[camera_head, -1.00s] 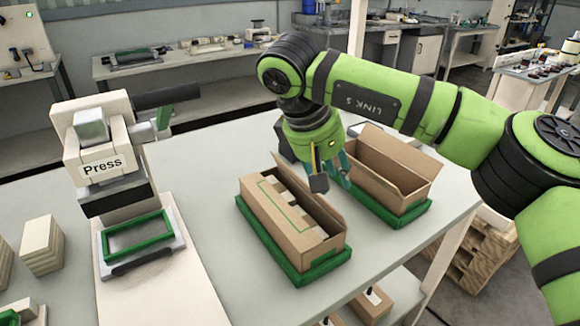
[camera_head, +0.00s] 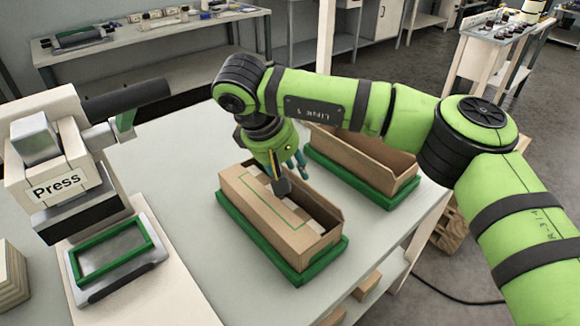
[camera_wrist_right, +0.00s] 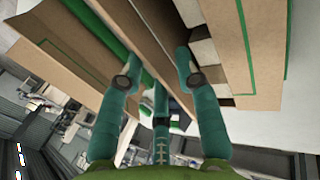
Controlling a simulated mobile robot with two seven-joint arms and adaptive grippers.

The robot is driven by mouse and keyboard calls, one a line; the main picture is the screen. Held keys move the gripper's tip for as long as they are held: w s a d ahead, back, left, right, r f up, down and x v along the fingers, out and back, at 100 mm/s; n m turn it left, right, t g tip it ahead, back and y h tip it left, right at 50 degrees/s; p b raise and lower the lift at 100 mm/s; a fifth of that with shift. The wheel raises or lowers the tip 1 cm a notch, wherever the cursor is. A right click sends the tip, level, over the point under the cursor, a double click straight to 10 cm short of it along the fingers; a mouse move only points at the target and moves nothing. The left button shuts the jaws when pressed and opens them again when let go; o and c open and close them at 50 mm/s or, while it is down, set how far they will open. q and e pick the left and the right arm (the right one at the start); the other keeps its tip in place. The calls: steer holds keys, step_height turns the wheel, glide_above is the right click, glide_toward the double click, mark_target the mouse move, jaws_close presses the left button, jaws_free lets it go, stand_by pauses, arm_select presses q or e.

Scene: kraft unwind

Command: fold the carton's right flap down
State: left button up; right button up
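The near carton (camera_head: 290,240) is an open brown box in a green tray (camera_head: 327,256). Its left flap (camera_head: 262,205), with a green outline, lies folded over the top. Its right flap (camera_head: 322,196) stands up and leans outward, and pale blocks show inside beside it. My right gripper (camera_head: 292,178) is at the flap's far end, its fingers pointing down. In the right wrist view its teal fingers (camera_wrist_right: 157,75) are spread apart and appear to straddle the flap. I cannot tell whether they touch it. My left gripper is not in view.
A second open carton (camera_head: 365,160) stands in another green tray (camera_head: 378,194), just behind and right of the near one. A press (camera_head: 60,180) with a green frame (camera_head: 112,256) stands at left. The table (camera_head: 185,185) between them is clear.

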steer(key=shift+d+f, duration=0.1)
jaws_close()
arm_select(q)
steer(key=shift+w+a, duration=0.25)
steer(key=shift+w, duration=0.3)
arm_select(e)
steer(key=shift+s+a+f+t+h, duration=0.2)
steer(key=shift+a+t+h, duration=0.1)
steer(key=shift+t+h, duration=0.25)
steer(key=shift+s+a+f+t+h, duration=0.15)
steer(key=shift+a+t+h, duration=0.15)
steer(key=shift+h, duration=0.45)
arm_select(q)
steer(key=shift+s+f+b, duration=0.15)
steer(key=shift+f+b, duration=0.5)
steer(key=shift+b, duration=0.05)
arm_select(e)
steer(key=shift+s+a+f+t+h, duration=0.15)
steer(key=shift+a+f+t+h, duration=0.1)
steer(key=shift+t+h, duration=0.45)
steer(key=shift+s+a+f+t+h, duration=0.2)
steer(key=shift+t+h, duration=0.25)
steer(key=shift+h, duration=0.35)
jaws_free()
